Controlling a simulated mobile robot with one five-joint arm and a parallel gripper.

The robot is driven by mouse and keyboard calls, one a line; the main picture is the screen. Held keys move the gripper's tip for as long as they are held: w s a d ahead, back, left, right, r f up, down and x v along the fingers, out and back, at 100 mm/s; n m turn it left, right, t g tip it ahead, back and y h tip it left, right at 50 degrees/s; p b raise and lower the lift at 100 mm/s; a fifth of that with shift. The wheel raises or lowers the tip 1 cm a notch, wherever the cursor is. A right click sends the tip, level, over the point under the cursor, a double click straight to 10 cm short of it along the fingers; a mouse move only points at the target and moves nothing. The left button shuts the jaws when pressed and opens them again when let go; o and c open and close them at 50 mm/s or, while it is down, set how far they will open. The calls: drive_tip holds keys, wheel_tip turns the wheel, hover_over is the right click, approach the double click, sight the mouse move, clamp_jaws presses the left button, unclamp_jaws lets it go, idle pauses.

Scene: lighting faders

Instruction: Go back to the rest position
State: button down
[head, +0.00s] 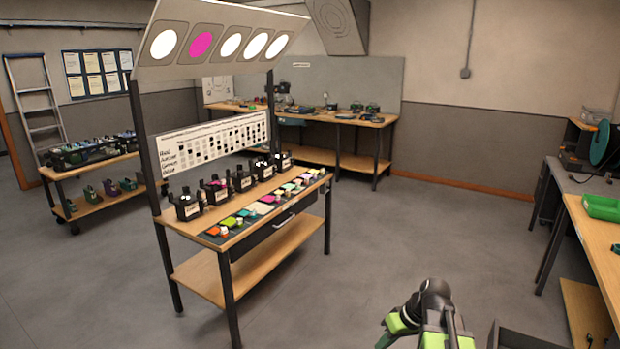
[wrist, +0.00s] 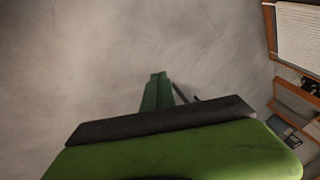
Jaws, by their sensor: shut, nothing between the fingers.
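My gripper (wrist: 158,78) shows in the wrist view as narrow green fingers, closed together with nothing between them, over bare grey floor. In the head view my black and green arm (head: 433,303) is folded low at the bottom right edge. I cannot make out the fingertips clearly there. The lighting stand (head: 247,232) with its wooden top is left of centre, well apart from my arm.
A workbench (head: 350,119) stands along the back wall. A shelf (head: 108,157) with small items and a ladder (head: 37,100) are at the left.

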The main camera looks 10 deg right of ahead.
drive_tip(key=s+a+r+g+h+p, duration=0.1)
drive_tip(key=s+a+g+h+p, duration=0.15)
drive_tip(key=a, duration=1.15)
drive_tip(key=d+m+h, duration=0.1)
drive_tip(key=d, duration=0.1)
drive_tip(key=s+d+m+h, duration=0.1)
drive_tip(key=m, duration=0.1)
drive_tip(key=shift+d+f, duration=0.15)
drive_tip(key=shift+d, duration=0.25)
